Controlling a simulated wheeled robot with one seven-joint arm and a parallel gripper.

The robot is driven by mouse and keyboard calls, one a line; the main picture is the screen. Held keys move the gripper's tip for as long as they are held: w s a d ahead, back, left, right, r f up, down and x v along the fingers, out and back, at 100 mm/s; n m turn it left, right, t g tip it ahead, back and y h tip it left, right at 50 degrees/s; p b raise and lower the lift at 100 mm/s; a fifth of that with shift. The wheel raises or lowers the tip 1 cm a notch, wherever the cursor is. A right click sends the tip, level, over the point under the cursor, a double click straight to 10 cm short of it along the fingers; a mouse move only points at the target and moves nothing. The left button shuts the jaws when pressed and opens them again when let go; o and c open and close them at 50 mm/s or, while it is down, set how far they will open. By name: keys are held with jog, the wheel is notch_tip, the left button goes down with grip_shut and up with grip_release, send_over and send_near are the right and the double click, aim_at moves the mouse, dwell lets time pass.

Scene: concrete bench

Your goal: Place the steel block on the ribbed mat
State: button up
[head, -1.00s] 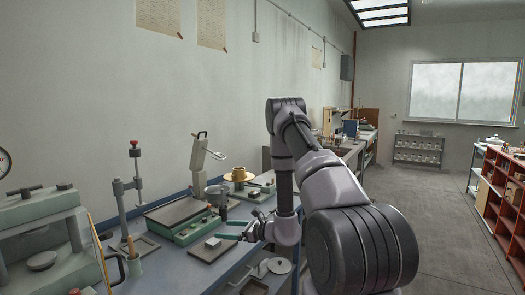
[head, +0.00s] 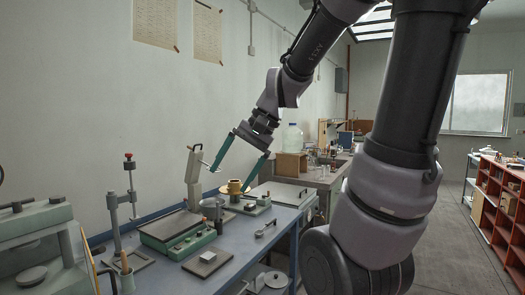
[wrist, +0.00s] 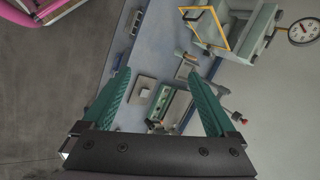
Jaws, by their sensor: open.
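The steel block (head: 207,256) is a small pale grey piece lying on a dark square mat (head: 193,266) near the front edge of the blue bench. In the wrist view the block (wrist: 144,94) shows small and pale on the mat (wrist: 136,83). The mat's ribs are too fine to make out. My gripper (head: 229,179) is open, with two long green fingers spread wide and nothing between them. It is raised well above the bench, apart from the block, above the back part near a brass-coloured flanged piece.
A stand with a red knob (head: 129,182) and a large press (head: 45,240) stand left. A spoon-like tool (head: 266,228) lies right of the mat.

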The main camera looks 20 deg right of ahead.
jog(key=s+d+r+n+t+h, duration=0.2)
jog(key=s+d+r+t+h, duration=0.1)
jog(key=s+d+r+t, duration=0.1)
jog(key=shift+s+d+r+h, duration=0.4)
jog(key=shift+d+r, duration=0.35)
